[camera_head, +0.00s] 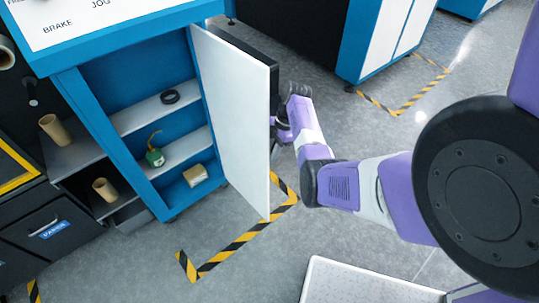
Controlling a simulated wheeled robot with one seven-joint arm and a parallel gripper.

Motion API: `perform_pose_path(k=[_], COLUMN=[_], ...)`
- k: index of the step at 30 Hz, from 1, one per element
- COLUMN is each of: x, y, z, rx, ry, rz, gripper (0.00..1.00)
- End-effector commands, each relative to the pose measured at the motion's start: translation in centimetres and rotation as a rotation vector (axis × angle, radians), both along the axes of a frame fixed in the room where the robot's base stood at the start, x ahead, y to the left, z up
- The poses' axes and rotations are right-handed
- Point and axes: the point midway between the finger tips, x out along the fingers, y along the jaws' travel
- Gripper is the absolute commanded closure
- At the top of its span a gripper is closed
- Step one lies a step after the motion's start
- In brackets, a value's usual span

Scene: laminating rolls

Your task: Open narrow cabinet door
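The narrow cabinet door (235,110) is a tall white panel with a dark edge. It stands swung wide open on the right side of the blue cabinet (130,80), so the inside shows. My gripper (276,125) is at the door's far right side, next to its dark outer face. The fingers are mostly hidden by the door edge and the wrist. I cannot tell whether they touch the door or its handle, or whether they are open or shut. My purple and white arm reaches in from the right.
Shelves inside hold a black ring (170,97), a green object (155,156) and a tan block (195,175). Cardboard tubes (54,130) stand at left. A white-topped platform (360,285) is at the bottom. Striped tape (235,245) marks open grey floor. Another blue and white cabinet (375,40) stands behind.

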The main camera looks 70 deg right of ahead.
Motion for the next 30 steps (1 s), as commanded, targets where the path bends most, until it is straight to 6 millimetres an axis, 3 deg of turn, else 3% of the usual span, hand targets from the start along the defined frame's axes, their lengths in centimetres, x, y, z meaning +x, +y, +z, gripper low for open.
perform_pose_path(k=[12,30], x=[-1.6,-1.8], y=[-1.8,-2.0], z=[5.7,6.4], rx=[0.0,0.001], ry=[0.0,0.002], rz=[-0.001,0.0], gripper=[0.69,0.69])
